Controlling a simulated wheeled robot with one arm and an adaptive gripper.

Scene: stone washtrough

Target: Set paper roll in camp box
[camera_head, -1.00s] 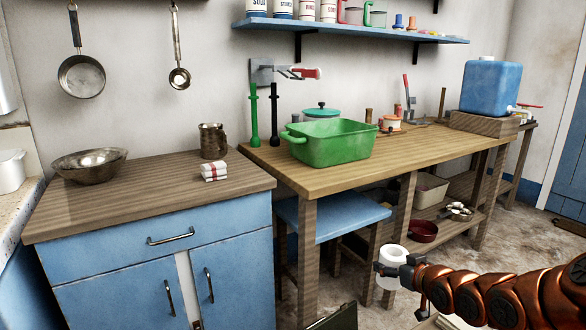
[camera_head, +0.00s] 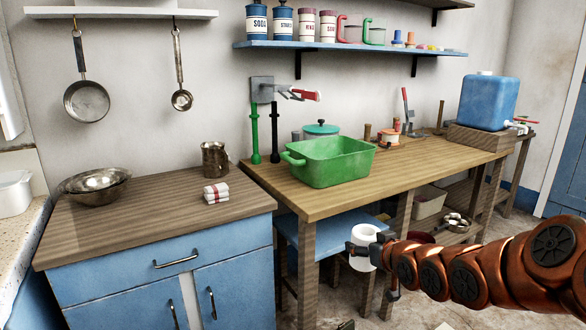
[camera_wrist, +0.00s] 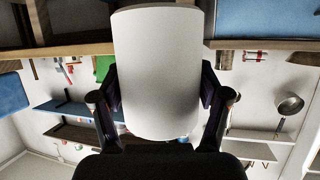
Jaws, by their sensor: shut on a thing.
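The white paper roll (camera_head: 365,236) is held upright in my gripper (camera_head: 367,248), in front of the wooden workbench and below its top. In the wrist view the roll (camera_wrist: 157,75) fills the middle, with a dark finger of my gripper (camera_wrist: 158,90) pressed on each side. I cannot identify the camp box for sure. Only small slivers of a dark green edge (camera_head: 346,325) and a pale surface (camera_head: 444,326) show at the bottom edge of the head view.
The workbench (camera_head: 315,203) carries a green basin (camera_head: 330,163) and a blue water container (camera_head: 488,101). A blue stool (camera_head: 291,233) stands under it.

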